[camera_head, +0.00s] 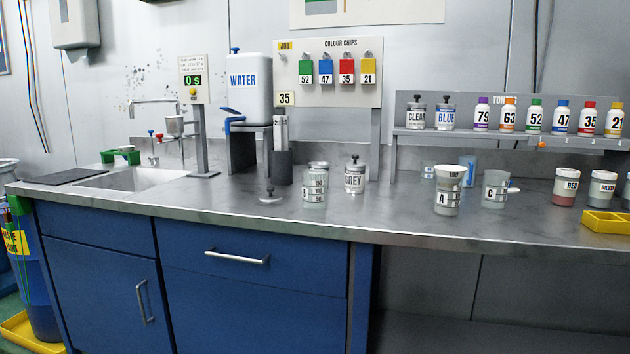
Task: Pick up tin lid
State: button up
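A tin lid (270,198) lies flat on the steel counter, a round grey disc with a dark-tipped knob standing up from its middle. It is near the counter's front edge, left of a clear beaker (313,192) with dark markings. An unlidded-looking metal tin (318,166) stands just behind that beaker and is partly hidden by it. A tin marked GREY (354,178) stands to the right with a knobbed lid on it. My gripper is not in view.
A dark cylinder (283,167) stands behind the lid, beside the water tank (249,85) on its stand. Beakers A (446,199) and C (495,189) stand farther right. The counter (215,205) left of the lid is clear up to the sink (140,179).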

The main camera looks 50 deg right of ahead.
aim_at(270, 198)
jog(key=z, duration=1.55)
